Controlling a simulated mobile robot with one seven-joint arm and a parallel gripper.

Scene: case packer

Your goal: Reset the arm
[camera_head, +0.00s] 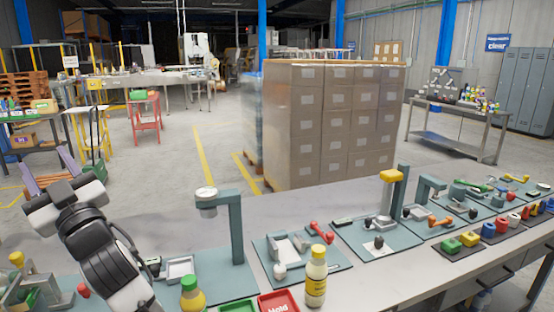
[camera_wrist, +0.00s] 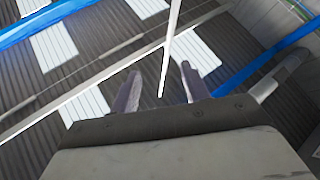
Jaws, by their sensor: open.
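My arm rises at the left of the head view, over the left part of the workbench (camera_head: 390,288). My gripper (camera_head: 58,160) is at its upper end, raised well above the bench and tilted up. In the wrist view my gripper (camera_wrist: 160,85) shows two fingers spread apart, with nothing between them but the far ceiling. It is open and empty, and it touches nothing that I can see.
A yellow-capped bottle (camera_head: 316,278) and another bottle (camera_head: 192,296) stand near the bench front. A green-grey post fixture (camera_head: 235,230) rises right of my arm. Several fixtures continue rightward. Stacked boxes (camera_head: 335,125) stand behind. The air around my gripper looks clear.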

